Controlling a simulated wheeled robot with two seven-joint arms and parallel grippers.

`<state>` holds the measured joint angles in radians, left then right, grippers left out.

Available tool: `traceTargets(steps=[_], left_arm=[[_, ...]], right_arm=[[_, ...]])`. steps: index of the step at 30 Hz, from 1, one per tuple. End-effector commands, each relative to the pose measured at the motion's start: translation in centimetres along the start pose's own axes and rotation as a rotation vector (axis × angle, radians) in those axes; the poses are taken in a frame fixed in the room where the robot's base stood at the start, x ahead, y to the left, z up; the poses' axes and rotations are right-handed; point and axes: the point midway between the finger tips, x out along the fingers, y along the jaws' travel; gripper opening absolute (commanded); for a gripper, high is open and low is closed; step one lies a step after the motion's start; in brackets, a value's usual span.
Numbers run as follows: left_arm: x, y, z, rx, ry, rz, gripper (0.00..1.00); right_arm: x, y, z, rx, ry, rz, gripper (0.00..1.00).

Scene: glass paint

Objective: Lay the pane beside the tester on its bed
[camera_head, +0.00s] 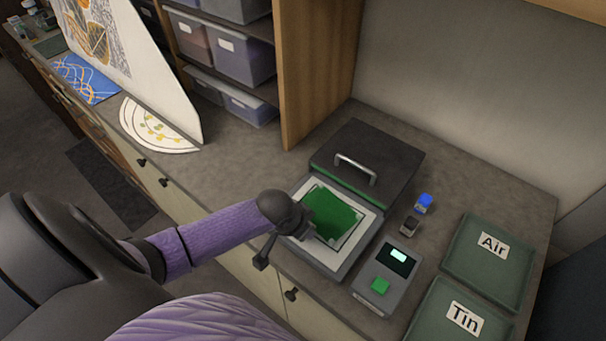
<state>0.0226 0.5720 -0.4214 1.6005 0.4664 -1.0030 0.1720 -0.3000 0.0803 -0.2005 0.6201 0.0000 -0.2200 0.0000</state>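The green pane (335,213) is over the pale bed (327,254) of the tester, roughly inside a thin dark outline, turned slightly against it. I cannot tell whether it lies flat or is held just above. The tester's dark lid (385,150) with a metal handle stands open behind the bed. My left gripper (303,226) is at the pane's left edge, touching or very near it. Its fingers are mostly hidden by the dark wrist, so its grip does not show. My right gripper is not in view.
A control box (364,297) with a lit screen and green button sits right of the bed. A small blue-topped item (424,202) and a small dark item (409,226) stand behind it. Trays marked Air (463,266) and Tin (433,308) lie at right.

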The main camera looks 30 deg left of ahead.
Motion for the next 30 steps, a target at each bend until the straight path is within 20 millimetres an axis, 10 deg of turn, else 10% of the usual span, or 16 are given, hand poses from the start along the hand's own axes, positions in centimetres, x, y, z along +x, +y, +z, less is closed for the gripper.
traceTargets(steps=[26,27,30], left_arm=[[0.43,0.01,0.13,0.0,0.001,0.0,0.0],[0.43,0.01,0.14,0.0,0.001,0.0,0.41],[0.42,0.0,0.13,0.0,0.001,0.0,0.63]], right_arm=[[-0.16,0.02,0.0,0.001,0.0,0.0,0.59],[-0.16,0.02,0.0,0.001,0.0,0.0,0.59],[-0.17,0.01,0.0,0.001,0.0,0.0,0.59]])
